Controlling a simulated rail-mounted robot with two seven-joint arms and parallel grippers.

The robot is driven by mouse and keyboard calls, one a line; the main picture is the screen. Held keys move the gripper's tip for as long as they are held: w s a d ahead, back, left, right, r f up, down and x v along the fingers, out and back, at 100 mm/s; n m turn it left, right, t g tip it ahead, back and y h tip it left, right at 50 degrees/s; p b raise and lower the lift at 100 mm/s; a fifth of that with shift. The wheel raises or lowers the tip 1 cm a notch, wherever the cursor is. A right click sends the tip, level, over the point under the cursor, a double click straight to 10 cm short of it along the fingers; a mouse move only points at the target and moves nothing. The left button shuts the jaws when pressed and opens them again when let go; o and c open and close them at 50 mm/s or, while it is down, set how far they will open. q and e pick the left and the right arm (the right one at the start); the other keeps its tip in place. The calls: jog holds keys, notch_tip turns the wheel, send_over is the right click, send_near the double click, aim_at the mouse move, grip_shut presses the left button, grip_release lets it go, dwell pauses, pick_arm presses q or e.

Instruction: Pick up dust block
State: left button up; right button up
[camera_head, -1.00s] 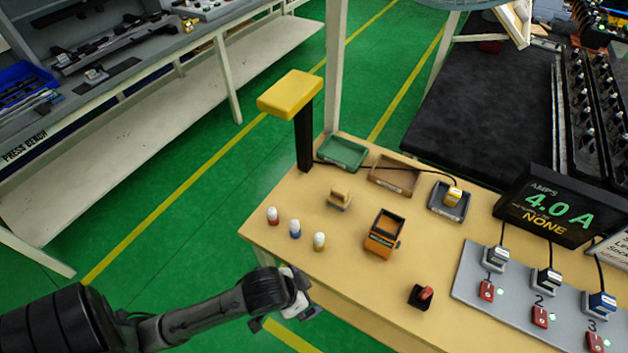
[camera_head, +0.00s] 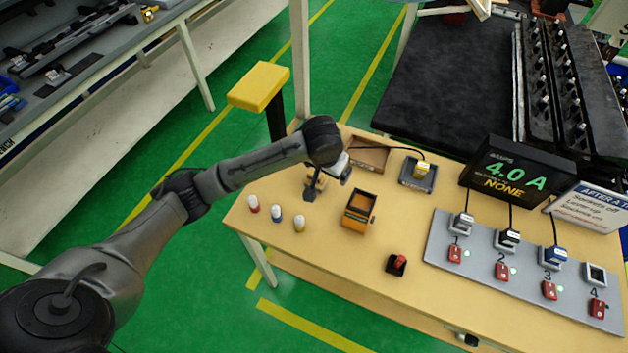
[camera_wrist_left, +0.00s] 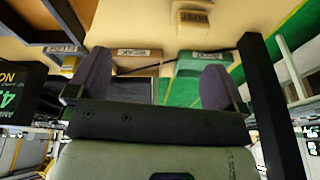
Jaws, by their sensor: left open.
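The dust block is likely the small tan block (camera_wrist_left: 192,18) with a printed label, lying on the tan table at the top of the left wrist view. In the head view my left gripper and wrist cover its spot. My left gripper (camera_head: 314,187) is above the table there, left of the orange box. In the left wrist view the gripper (camera_wrist_left: 156,84) has its two fingers wide apart with nothing between them. The block shows beyond the fingertips, apart from them. My right gripper is not in view.
Several small capped bottles (camera_head: 276,214) stand near the table's left edge. The orange box (camera_head: 359,211) and a red switch (camera_head: 397,264) are to the right. A yellow-topped black post (camera_head: 259,86) rises behind. A brown tray (camera_head: 369,157) and grey tray (camera_head: 418,175) lie at the back.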

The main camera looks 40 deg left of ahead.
pick_arm(q)
jog(key=a+g, duration=0.1)
jog(key=w+a, duration=0.1)
jog(key=a, duration=0.1)
jog(key=w+a+n+g+b, duration=0.1)
jog(key=a, duration=0.1)
jog(key=shift+a+g+h, duration=0.15)
jog(key=shift+g+h, duration=0.15)
jog(key=shift+h, duration=0.1)
jog(key=shift+a+f, duration=0.15)
jog(key=shift+f, duration=0.05)
notch_tip(320, 180, down, 8)
jog(key=shift+r+b, duration=0.1)
jog(key=shift+b, duration=0.45)
jog(key=shift+w+a+f+b, duration=0.1)
jog(key=shift+f+b, duration=0.15)
jog(key=shift+f, duration=1.1)
jog(key=shift+w+a+f+b, duration=0.1)
jog(key=shift+f+b, duration=0.15)
jog(key=shift+f, duration=1.05)
jog(key=shift+c, duration=0.4)
jog(key=c, duration=1)
jog(key=shift+o, duration=0.2)
notch_tip(320, 180, up, 10)
jog(key=shift+r+p, duration=0.1)
jog(key=shift+p, duration=0.7)
